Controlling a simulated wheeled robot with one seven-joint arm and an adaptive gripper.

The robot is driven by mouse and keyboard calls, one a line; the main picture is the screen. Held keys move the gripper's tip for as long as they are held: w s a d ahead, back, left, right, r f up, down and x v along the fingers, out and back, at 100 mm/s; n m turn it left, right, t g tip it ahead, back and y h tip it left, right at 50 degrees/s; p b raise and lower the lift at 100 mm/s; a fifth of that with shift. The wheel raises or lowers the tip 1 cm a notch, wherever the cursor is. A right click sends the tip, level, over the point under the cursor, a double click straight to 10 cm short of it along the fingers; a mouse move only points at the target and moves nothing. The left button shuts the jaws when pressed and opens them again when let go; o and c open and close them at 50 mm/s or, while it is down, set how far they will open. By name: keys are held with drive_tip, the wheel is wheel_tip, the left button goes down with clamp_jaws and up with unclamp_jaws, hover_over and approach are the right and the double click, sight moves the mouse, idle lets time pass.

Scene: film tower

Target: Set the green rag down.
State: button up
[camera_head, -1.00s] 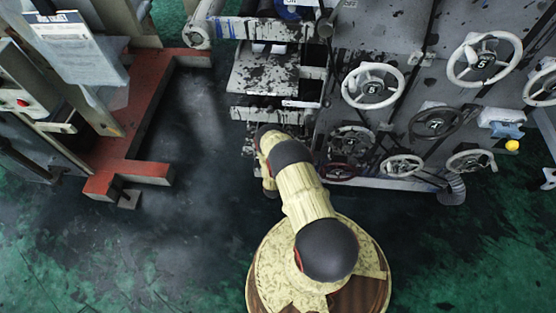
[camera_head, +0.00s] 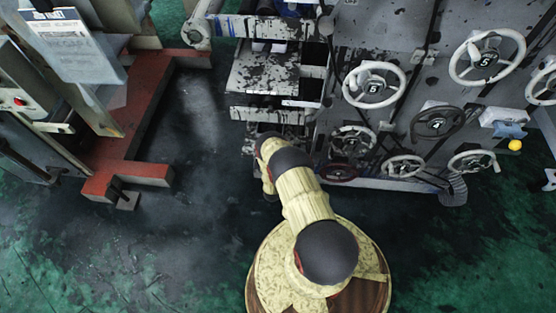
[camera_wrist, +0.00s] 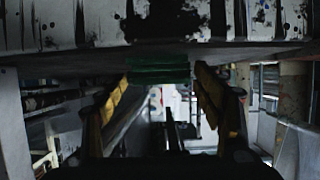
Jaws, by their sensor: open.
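The green rag (camera_wrist: 160,73) shows in the wrist view as a small dark green strip at the middle, just under a paint-spattered ledge. My gripper (camera_wrist: 162,80) shows its two yellow-padded fingers, spread apart, one on each side of the strip. I see no finger closed on the rag, but the picture is too dark to tell whether one touches it. In the head view my arm reaches towards the spattered machine, and its own links hide the gripper. I cannot make out the rag there.
The spattered ledge (camera_wrist: 60,25) runs across the top of the wrist view, close above the fingers. The head view shows the machine's shelves (camera_head: 262,72) and several white handwheels (camera_head: 374,84). A red floor frame (camera_head: 125,160) stands left. Dark floor (camera_head: 200,160) between is clear.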

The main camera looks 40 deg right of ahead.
drive_tip(key=shift+r, duration=0.1)
drive_tip(key=shift+s+a+r, duration=0.15)
drive_tip(key=shift+a, duration=0.1)
drive_tip(key=p+v, duration=0.4)
drive_tip(key=v, duration=0.7)
drive_tip(key=shift+s, duration=0.2)
drive_tip(key=shift+a, duration=0.15)
